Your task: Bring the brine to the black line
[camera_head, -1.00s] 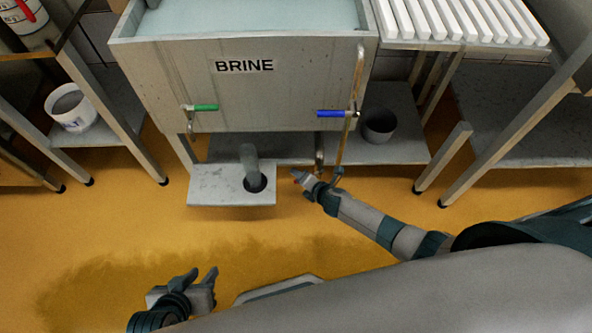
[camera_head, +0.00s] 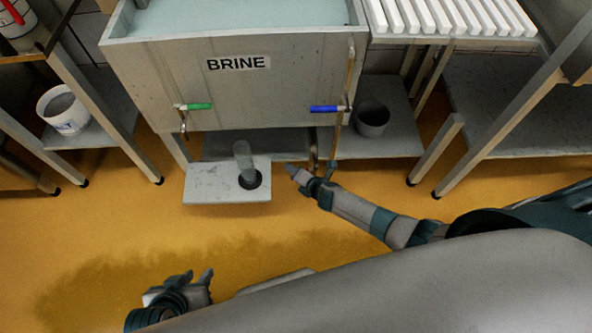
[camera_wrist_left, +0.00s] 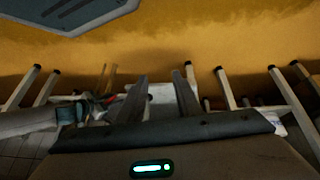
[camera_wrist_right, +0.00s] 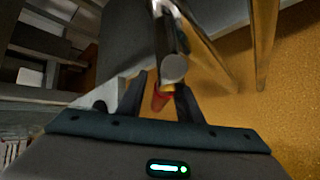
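The brine tank (camera_head: 150,80) stands at the top of the head view, with pale blue brine (camera_head: 240,18) inside; I see no black line. On its front are a green-handled tap (camera_head: 198,106) at left and a blue-handled valve (camera_head: 325,109) at right on an upright pipe (camera_head: 349,75). My right gripper (camera_head: 291,170) is low in front of the tank, near the pipe's lower end. In the right wrist view its fingers are apart, with a red piece (camera_wrist_right: 160,98) between or behind them; contact is unclear. My left gripper (camera_head: 200,278) is open and empty over the floor.
A grey bucket (camera_head: 372,118) stands on the shelf at right, a white bucket (camera_head: 63,110) at left. Wet orange floor (camera_head: 110,230) lies clear in front.

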